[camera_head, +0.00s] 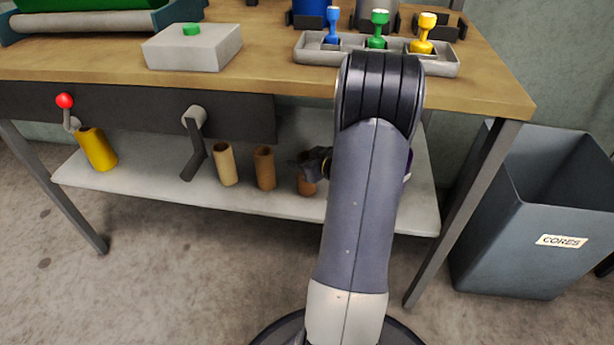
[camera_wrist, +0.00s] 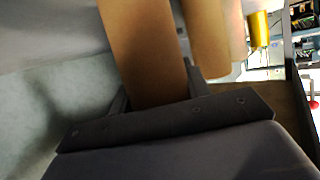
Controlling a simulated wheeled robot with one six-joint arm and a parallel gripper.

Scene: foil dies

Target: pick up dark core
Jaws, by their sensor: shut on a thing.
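The dark core (camera_head: 306,187) is a dark brown tube standing on the pale lower shelf, the rightmost of three cores in the head view. My gripper (camera_head: 311,163) is shut on its upper part. In the wrist view the dark core (camera_wrist: 145,50) runs up between the jaws of my gripper (camera_wrist: 152,100). My arm covers the area just right of it. I cannot tell whether its base still touches the shelf.
A mid-brown core (camera_head: 264,168) and a light tan core (camera_head: 225,165) stand left of it. A gold roll (camera_head: 97,149) leans at the shelf's left. A dark crank (camera_head: 194,145) hangs from the table (camera_head: 270,75). A grey bin labelled CORES (camera_head: 530,235) stands right.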

